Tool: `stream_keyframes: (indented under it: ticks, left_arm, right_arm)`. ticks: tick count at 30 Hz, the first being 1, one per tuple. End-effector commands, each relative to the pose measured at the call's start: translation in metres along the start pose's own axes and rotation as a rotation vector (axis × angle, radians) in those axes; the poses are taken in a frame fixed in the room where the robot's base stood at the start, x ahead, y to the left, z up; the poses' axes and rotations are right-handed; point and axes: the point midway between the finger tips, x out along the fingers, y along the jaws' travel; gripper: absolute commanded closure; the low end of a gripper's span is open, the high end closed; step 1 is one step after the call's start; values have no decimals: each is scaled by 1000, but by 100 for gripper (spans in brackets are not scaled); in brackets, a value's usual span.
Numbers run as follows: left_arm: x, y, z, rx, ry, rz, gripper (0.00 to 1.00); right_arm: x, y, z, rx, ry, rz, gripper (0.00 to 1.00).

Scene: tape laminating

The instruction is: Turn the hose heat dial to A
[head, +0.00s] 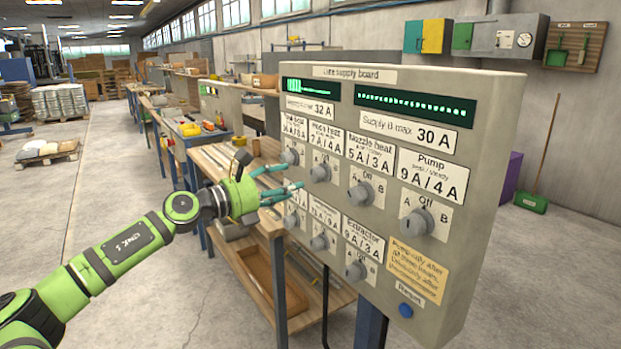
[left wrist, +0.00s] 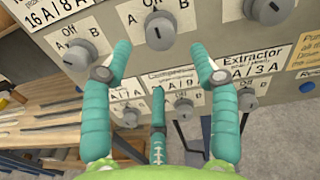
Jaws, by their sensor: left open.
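The hose heat dial (head: 321,172) is a grey round knob in the upper row of the supply board (head: 487,150), under the 7A/4A label. In the left wrist view the hose heat dial (left wrist: 160,30) is at the top middle, with A on its left and Off above. Its dark mark looks roughly upright, in line with Off. My left gripper (head: 282,178) is open and empty, its teal fingers spread in front of the board's left part. In the left wrist view the fingertips (left wrist: 162,60) lie apart, below and to either side of the dial. My right gripper is not in view.
Close neighbours are the tank heat dial (head: 290,156), the nozzle heat dial (head: 361,194) and the lower dials, such as the extractor dial (head: 356,270). The pump dial (head: 416,223) is further right. A wooden workbench (head: 225,160) stands left of and behind the board.

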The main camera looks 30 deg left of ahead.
Motion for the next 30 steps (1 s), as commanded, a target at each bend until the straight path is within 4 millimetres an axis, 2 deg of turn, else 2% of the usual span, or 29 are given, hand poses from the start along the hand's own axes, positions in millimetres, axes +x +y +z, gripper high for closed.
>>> stream_keyframes:
  ticks: [2,8,18,24,30]
  left_arm:
    - [0,-6,6,38,6,-9,40]
    - [13,-6,12,37,0,-9,40]
    - [56,-6,10,34,1,-9,40]
    - [69,-6,7,35,4,-9,40]
    - [70,-6,5,37,5,-9,40]
  right_arm:
    - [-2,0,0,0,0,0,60]
    - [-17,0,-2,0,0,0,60]
    - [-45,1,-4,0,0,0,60]
    - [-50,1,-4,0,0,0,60]
    - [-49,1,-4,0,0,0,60]
